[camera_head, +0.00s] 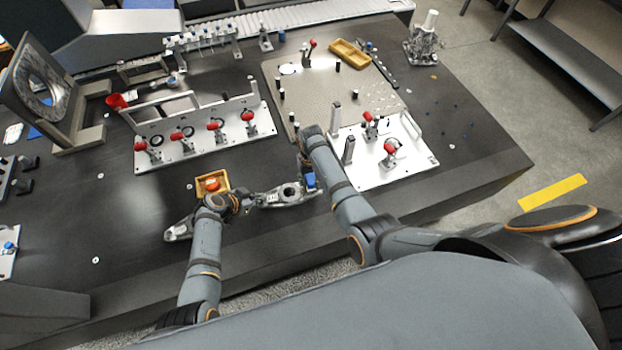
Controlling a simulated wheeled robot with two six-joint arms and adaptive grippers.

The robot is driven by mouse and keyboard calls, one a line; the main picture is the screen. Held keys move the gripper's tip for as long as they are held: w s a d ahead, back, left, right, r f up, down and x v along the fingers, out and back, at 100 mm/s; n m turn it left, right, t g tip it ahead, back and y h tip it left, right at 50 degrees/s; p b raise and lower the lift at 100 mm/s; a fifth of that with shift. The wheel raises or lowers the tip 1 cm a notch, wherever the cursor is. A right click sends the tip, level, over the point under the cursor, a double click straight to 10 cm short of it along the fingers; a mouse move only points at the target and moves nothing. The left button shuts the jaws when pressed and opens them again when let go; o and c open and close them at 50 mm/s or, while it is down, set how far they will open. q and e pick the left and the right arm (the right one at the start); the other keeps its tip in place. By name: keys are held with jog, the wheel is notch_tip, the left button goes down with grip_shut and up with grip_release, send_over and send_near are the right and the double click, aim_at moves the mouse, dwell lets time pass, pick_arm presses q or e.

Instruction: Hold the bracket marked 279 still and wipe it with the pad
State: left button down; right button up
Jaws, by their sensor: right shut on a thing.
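A grey metal bracket (285,194) lies near the table's front edge, between my two grippers; a number on it is too small to read. My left gripper (245,201) is at the bracket's left end; whether its fingers are closed on it is too small to tell. My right gripper (306,172) is shut on a blue pad (311,181), at the bracket's right end. I cannot tell whether the pad touches the bracket. A second grey metal part (178,231) lies left of my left arm, partly hidden by it.
A small yellow tray (225,178) with an orange-red thing (212,184) stands just behind my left gripper. White fixture plates with red-handled clamps stand behind (205,146) and to the right (415,158). The dark table (120,225) is mostly clear at the left front.

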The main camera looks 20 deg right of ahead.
aim_at(313, 188)
jog(key=shift+f, duration=1.6)
dwell(1.1)
jog(key=shift+s+f, duration=0.1)
jog(key=shift+s, duration=0.05)
jog(key=shift+s, duration=0.5)
jog(key=shift+s, duration=0.45)
jog(key=shift+w, duration=2)
jog(key=shift+s, duration=0.1)
